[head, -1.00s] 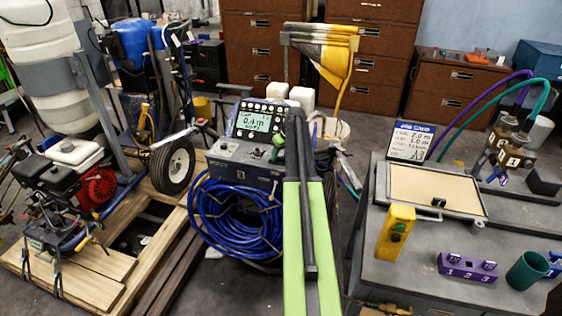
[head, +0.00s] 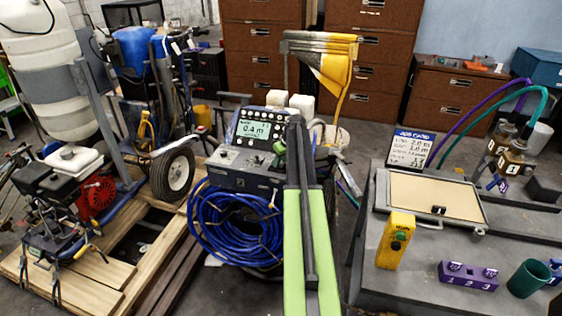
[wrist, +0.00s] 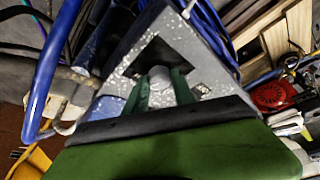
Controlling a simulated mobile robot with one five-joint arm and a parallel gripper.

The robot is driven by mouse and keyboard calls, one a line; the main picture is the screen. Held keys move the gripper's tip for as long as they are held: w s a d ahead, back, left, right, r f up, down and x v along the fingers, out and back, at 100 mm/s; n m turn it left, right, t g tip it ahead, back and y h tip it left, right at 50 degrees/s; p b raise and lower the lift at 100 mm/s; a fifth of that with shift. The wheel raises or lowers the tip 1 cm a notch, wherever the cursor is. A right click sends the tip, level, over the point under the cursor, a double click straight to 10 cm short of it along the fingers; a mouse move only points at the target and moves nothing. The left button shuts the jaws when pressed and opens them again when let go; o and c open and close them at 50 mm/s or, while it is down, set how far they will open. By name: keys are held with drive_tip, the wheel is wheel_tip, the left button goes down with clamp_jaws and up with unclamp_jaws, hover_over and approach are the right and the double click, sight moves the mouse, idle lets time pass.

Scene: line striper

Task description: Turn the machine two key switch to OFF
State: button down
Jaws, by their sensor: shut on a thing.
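Machine two, the striper with a grey console (head: 238,178) and a lit screen (head: 254,130), stands at the centre of the head view. A coil of blue hose hangs below its console. My gripper (head: 280,148) is at the right side of the console, partly hidden by my own green and black arm. In the wrist view my dark green fingers (wrist: 158,92) are shut on a rounded grey piece, seemingly the key switch (wrist: 158,75), in front of a dark recess in the speckled panel. The key's markings and OFF position cannot be read.
A grey worktop (head: 380,275) at right bears a yellow button box (head: 396,242), a purple numbered block (head: 468,275) and a green cup (head: 528,279). Another machine on a wooden pallet (head: 95,275) stands at left. Brown drawer cabinets (head: 262,60) line the back.

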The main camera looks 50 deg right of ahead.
drive_tip(key=n, duration=0.2)
drive_tip(key=n+y, duration=0.1)
drive_tip(key=n, duration=0.1)
drive_tip(key=n+y, duration=0.1)
drive_tip(key=n, duration=0.1)
drive_tip(key=shift+w+d+g, duration=0.1)
drive_tip(key=shift+d+g, duration=0.2)
drive_tip(key=shift+d, duration=0.1)
drive_tip(key=shift+w+d+n+g+y, duration=0.1)
drive_tip(key=shift+n+g+y, duration=0.3)
drive_tip(key=shift+n, duration=0.95)
drive_tip(key=shift+n+g+y, duration=0.2)
drive_tip(key=shift+n+y, duration=0.4)
drive_tip(key=shift+n, duration=0.75)
drive_tip(key=c, duration=1.1)
unclamp_jaws()
drive_tip(key=shift+o, duration=0.2)
